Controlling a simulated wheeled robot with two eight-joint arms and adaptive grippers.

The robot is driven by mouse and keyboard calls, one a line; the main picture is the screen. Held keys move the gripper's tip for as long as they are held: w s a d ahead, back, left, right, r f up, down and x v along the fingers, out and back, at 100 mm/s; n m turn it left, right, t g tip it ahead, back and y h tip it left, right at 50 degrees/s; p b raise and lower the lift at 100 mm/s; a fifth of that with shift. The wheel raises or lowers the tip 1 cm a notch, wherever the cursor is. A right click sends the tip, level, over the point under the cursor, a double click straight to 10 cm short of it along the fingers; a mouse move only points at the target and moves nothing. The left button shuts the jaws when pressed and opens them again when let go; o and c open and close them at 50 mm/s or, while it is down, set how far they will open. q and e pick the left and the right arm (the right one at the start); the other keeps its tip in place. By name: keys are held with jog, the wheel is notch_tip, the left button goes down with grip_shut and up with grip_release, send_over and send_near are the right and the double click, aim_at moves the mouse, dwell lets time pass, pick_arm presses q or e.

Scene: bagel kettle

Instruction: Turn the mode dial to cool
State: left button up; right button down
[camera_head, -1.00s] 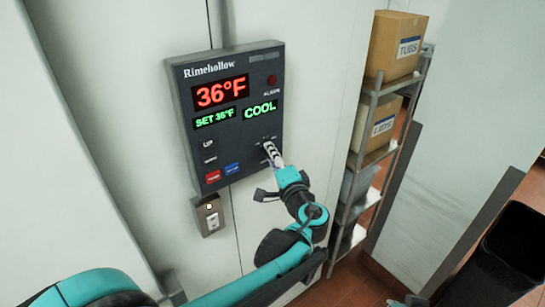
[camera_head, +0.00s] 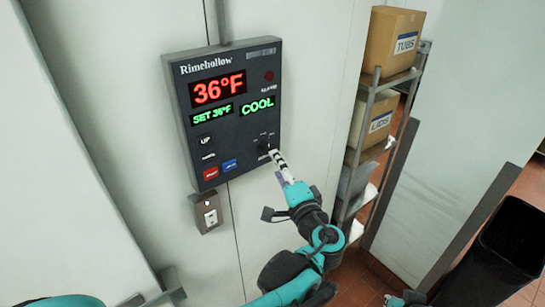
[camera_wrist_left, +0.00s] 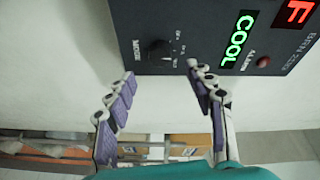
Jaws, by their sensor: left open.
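The mode dial (camera_head: 264,145) is a small dark knob at the lower right of the dark Rimehollow control panel (camera_head: 222,150). The panel's green display (camera_head: 258,105) reads COOL. In the left wrist view, the dial (camera_wrist_left: 157,50) stands just beyond the fingertips, with the green COOL text (camera_wrist_left: 238,38) to its right. My left gripper (camera_head: 277,158) is just below and right of the dial in the head view, apart from it. In the left wrist view, my left gripper (camera_wrist_left: 162,78) has its fingers spread and nothing between them.
A small grey box (camera_head: 210,214) is fixed to the wall below the panel. A metal shelf (camera_head: 372,150) with boxes stands to the right. A black bin (camera_head: 510,250) is at the lower right.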

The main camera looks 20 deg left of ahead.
pick_arm(q)
jog(key=v, duration=0.5)
jog(key=shift+w+a+f, duration=0.1)
jog(key=s+a+f+n+g+h+b, duration=0.25)
jog(key=s+a+f+b, duration=0.2)
jog(key=f, duration=0.55)
jog(key=s+a+f+n+g+h+b, duration=0.1)
jog(key=s+a+f+g+b, duration=0.35)
jog(key=f, duration=0.65)
jog(key=s+d+f+n+h+b, duration=0.2)
jog(key=s+f+n+h+b, duration=0.3)
jog(key=f, duration=0.7)
jog(key=shift+s+g+h+b, duration=0.3)
jog(key=shift+s+h+b, duration=0.45)
jog(key=shift+b, duration=0.3)
jog(key=shift+f, duration=0.15)
